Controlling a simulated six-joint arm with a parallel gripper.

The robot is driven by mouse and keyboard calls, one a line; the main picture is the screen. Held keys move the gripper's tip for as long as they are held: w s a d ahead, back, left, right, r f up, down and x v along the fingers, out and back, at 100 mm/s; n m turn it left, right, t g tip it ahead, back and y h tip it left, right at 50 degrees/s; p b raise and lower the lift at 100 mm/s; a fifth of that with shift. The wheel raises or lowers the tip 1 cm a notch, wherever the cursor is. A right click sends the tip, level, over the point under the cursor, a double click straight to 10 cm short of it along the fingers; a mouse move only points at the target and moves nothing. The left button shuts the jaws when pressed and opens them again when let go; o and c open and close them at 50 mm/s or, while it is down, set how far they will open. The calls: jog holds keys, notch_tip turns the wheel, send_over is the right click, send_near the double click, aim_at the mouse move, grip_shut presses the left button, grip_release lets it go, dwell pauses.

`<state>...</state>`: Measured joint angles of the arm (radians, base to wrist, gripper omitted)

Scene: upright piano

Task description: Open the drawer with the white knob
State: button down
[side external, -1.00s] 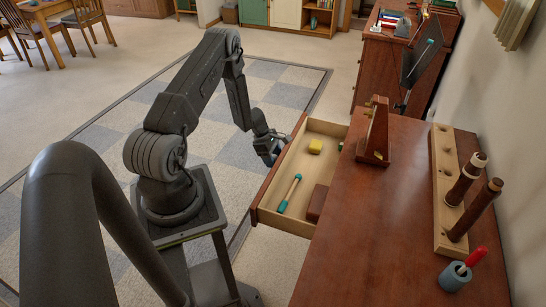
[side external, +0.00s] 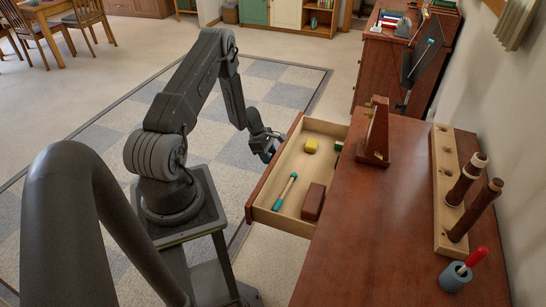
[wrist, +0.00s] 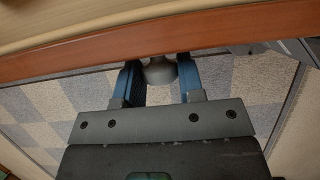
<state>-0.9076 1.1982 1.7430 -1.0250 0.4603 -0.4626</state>
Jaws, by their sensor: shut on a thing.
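The drawer (side external: 262,187) is pulled out from the brown wooden cabinet toward my arm, its inside open to view. It holds a yellow block (side external: 311,146), a stick with teal ends (side external: 286,190), a brown box (side external: 313,202) and a partly hidden green item (side external: 338,147). In the wrist view, the pale knob (wrist: 160,70) sits on the drawer's reddish-brown front (wrist: 225,28). My gripper (wrist: 160,75) has its blue fingers on either side of the knob, shut on it. In the side view, my gripper (side external: 274,147) is at the outer face of the drawer front, and the knob is hidden.
Floor and checked rug (side external: 270,90) are clear beyond the gripper.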

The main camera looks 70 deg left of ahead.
jog(key=shift+s+a, duration=0.85)
jog(key=shift+a, duration=0.05)
jog(key=c, duration=0.8)
grip_release()
jog(key=shift+o, duration=0.2)
jog(key=v, duration=1.4)
